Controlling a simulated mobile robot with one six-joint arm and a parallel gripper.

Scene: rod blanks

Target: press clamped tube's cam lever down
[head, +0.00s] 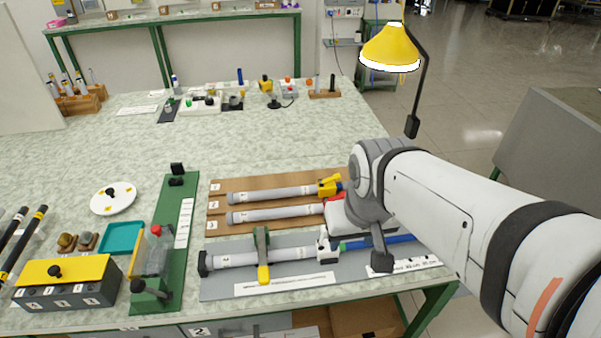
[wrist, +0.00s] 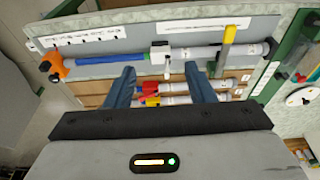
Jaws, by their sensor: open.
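A pale grey tube (head: 235,257) lies along a grey board (head: 225,288), under a green clamp (head: 261,240) with a yellow-ended cam lever (head: 264,274). The yellow end points toward the table's front edge; I cannot tell its exact tilt. In the wrist view the lever (wrist: 230,34) crosses the tube (wrist: 195,52) near its right end. My gripper (wrist: 161,69) is open and empty, its blue fingers spread. In the wrist view the lever lies beyond and right of the right fingertip. In the head view my arm hides most of the gripper.
A white block (wrist: 160,53) and blue rod (wrist: 110,57) continue the tube, ending at an orange piece (wrist: 56,66). Two more tubes lie on a brown board (head: 220,183) behind. A green stand (head: 168,205) is left of the board. The table's back half has clear room.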

